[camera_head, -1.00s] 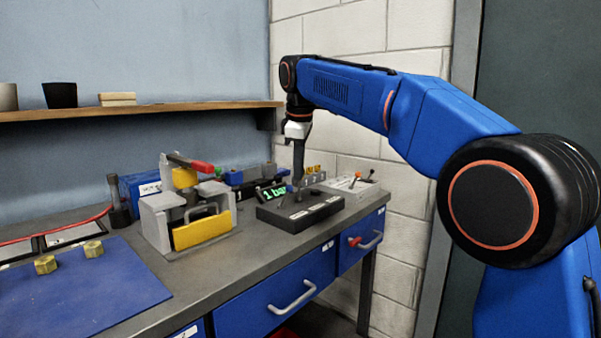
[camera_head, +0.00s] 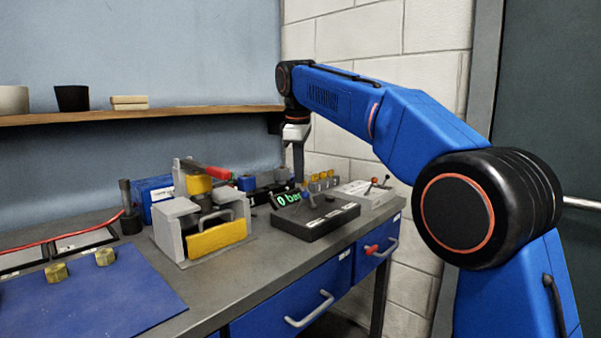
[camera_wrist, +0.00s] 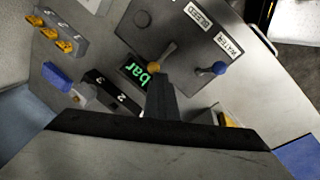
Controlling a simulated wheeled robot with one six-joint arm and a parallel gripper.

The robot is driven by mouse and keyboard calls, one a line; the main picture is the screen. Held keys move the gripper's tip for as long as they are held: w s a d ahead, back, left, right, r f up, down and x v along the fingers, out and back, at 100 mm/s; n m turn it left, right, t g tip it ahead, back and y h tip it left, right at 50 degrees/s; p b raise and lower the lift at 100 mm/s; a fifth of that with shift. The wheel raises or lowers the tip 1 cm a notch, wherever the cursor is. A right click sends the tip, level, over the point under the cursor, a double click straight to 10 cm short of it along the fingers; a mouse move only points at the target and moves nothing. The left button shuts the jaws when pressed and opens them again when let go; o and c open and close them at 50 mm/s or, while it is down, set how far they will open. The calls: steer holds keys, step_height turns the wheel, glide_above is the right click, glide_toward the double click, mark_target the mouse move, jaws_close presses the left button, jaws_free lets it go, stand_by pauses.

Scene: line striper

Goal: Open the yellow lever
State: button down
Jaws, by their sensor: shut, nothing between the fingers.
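In the wrist view, the yellow lever (camera_wrist: 153,66) is a grey stick with a yellow ball knob on a dark control box (camera_wrist: 178,28). It leans toward my gripper. My gripper (camera_wrist: 160,82) is shut and empty, its fingertips close by the yellow knob; I cannot tell whether they touch. A blue-knobbed lever (camera_wrist: 220,68) stands beside it, near the labels BLEED and WATER. In the head view, my gripper (camera_head: 299,182) points down at the back of the control box (camera_head: 318,222). The green display (camera_head: 288,199) reads 0 bar.
A grey clamp fixture (camera_head: 170,232) with a yellow front plate and a red handle stands left of the box. A grey box with small red-tipped levers (camera_head: 368,194) is at the right. Yellow-topped parts (camera_wrist: 60,37) stand nearby. The blue mat (camera_head: 90,300) is mostly clear.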

steer(key=shift+w+a+f, duration=0.2)
steer(key=shift+a+f, duration=0.1)
steer(key=shift+r, duration=0.15)
stand_by(0.4)
